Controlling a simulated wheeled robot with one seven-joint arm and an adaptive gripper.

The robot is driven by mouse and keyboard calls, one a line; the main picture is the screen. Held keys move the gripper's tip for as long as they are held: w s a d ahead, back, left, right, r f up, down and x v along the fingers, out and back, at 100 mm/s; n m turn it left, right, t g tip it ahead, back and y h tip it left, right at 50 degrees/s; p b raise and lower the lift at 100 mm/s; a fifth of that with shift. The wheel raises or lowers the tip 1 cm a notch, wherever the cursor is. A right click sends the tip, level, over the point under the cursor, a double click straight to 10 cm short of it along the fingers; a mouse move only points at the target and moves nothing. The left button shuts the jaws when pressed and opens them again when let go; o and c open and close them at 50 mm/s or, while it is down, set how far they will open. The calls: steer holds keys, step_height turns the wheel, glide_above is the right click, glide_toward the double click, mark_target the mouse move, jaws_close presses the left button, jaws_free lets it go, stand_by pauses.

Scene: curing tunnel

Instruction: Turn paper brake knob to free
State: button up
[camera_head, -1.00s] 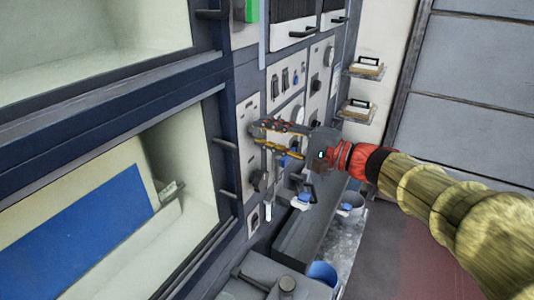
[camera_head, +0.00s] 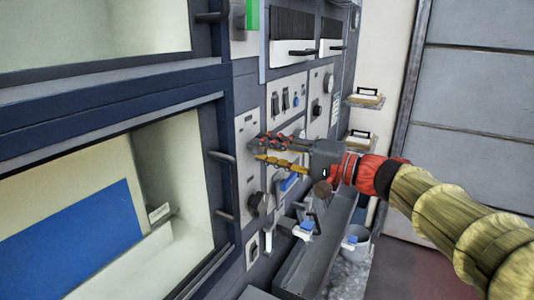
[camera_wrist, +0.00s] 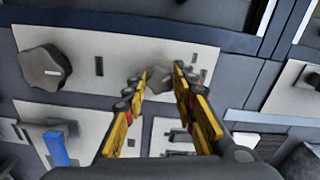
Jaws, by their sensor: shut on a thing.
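A small grey knob (camera_wrist: 159,80) sits on a cream control plate (camera_wrist: 110,50) in the wrist view, between my fingertips. My gripper (camera_wrist: 157,80) has its yellow and black fingers on both sides of it and is shut on it. I cannot read a label or tell which position the knob is turned to. In the head view my gripper (camera_head: 260,148) reaches the plate from the right, and its fingers hide the knob there. A larger dark knob (camera_wrist: 42,68) with a white mark sits on the same plate; it also shows in the head view (camera_head: 257,203).
A blue handle (camera_wrist: 57,148) and small switches are on neighbouring plates. Bar handles (camera_head: 222,157) stick out beside the open bay at left. Shelves with small boxes (camera_head: 364,98) stand behind the arm. A grey trough (camera_head: 318,250) lies below.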

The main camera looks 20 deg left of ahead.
steer(key=shift+f, duration=0.1)
steer(key=o, duration=1.2)
steer(key=shift+c, duration=0.2)
steer(key=s+d, duration=0.1)
steer(key=d, duration=1.1)
